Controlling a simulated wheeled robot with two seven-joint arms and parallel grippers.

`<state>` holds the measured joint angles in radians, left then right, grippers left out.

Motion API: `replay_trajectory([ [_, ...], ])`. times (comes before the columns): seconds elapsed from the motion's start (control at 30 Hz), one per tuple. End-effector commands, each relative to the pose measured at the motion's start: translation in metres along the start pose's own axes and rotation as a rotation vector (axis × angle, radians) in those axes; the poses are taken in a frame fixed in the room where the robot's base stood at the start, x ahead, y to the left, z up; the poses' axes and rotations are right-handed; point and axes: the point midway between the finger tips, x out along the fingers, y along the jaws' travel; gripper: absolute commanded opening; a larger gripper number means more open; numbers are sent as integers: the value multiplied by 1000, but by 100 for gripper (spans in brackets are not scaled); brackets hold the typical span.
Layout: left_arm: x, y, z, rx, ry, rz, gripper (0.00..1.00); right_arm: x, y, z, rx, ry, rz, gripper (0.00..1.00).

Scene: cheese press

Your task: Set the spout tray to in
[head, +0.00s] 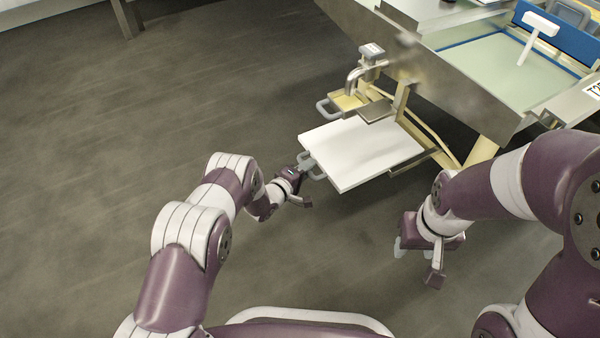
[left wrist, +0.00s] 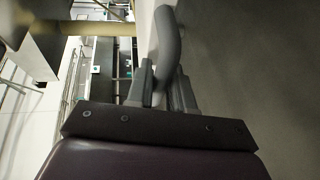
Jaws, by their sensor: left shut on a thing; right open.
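A flat white tray (head: 362,153) with a grey loop handle (head: 312,166) sticks out from the low frame of the press. I take it to be the spout tray. My left gripper (head: 303,172) is shut on this handle at the tray's near left edge. In the left wrist view, the curved grey handle (left wrist: 168,45) lies between the fingers (left wrist: 164,88). The metal spout (head: 357,76) stands behind the tray, above a smaller yellow tray (head: 346,101) with its own handle. My right gripper (head: 418,254) is open and empty, to the right of and below the white tray.
The steel vat (head: 455,95) of the press rises behind the tray, with a white T-shaped tool (head: 538,32) at its far side. A yellow frame leg (head: 482,150) stands right of the tray. The floor (head: 150,110) to the left is clear.

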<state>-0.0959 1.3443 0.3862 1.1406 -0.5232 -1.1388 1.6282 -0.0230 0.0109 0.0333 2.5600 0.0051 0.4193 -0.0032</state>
Motion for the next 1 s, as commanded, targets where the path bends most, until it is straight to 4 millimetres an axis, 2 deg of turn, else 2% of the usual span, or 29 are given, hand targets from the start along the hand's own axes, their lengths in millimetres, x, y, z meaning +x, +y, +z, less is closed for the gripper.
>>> replay_trajectory([
  [0.4,4,2,1,2,-1,3,0,1,0,0,0,0,0,49],
  [0.43,4,2,1,2,-1,4,28,1,0,0,0,0,0,49],
  [0.47,4,2,1,2,-2,4,38,1,0,0,0,0,0,49],
  [0.5,4,2,1,2,-1,4,42,1,0,0,0,0,0,49],
  [0.87,2,6,1,4,-2,8,42,-2,0,0,0,0,0,49],
  [1.0,-23,10,0,0,0,1,42,-24,0,-3,0,0,0,49],
])
